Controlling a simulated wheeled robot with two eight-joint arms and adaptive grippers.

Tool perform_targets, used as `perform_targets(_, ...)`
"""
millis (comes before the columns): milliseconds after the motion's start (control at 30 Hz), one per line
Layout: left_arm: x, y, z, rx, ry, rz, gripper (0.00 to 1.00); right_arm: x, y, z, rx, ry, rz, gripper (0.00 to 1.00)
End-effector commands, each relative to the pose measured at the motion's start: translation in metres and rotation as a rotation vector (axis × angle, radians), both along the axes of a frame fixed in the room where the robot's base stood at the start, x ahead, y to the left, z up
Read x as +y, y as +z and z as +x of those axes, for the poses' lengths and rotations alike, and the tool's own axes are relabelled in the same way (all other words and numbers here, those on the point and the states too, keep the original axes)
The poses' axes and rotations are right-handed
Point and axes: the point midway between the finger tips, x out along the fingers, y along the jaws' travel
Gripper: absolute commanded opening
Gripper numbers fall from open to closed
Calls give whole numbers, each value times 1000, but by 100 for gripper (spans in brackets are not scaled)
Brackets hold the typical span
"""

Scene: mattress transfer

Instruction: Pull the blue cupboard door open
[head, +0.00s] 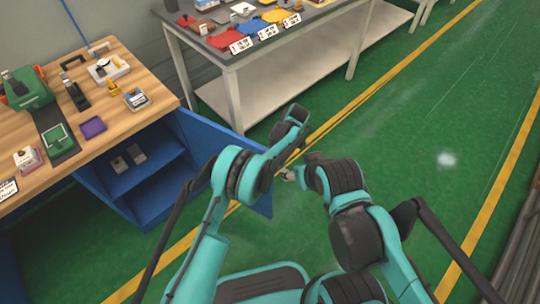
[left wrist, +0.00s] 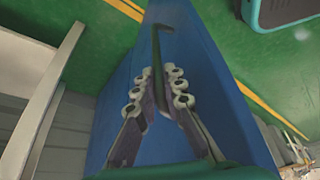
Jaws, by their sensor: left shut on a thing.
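The blue cupboard door (head: 258,200) stands swung out from the blue cupboard (head: 150,205) below the wooden bench, and the cupboard's inside shows. In the left wrist view the door (left wrist: 195,65) fills the middle, with a thin dark handle bar (left wrist: 155,50) running along it. My left gripper (left wrist: 157,92) is shut on the handle, its fingers on both sides of the bar. In the head view my left arm covers part of the door and its fingers are hidden. My right gripper (head: 288,174) is in front of the door; its fingers are too small to read.
The wooden bench (head: 130,118) carries tools and small boxes. A shelf inside the cupboard holds two small grey items (head: 128,158). A grey table (head: 230,60) with coloured trays stands behind the door. Green floor (head: 440,130) is clear to the right.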

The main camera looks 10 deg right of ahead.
Motion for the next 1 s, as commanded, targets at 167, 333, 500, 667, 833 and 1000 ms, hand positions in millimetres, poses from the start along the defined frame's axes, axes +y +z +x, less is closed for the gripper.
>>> perform_targets(167,3,-1,2,-3,4,1,0,0,0,0,0,0,0,59)
perform_targets(333,3,0,3,-4,4,2,23,0,0,0,0,0,0,59)
perform_targets(500,2,0,2,-4,3,1,31,0,0,0,0,0,0,59)
perform_targets(667,2,0,1,-2,2,2,31,0,0,0,0,0,0,59)
perform_targets(833,0,3,1,-2,1,2,31,0,0,0,0,0,0,59)
perform_targets(1000,-9,25,-1,-3,0,2,31,0,0,0,0,0,0,59)
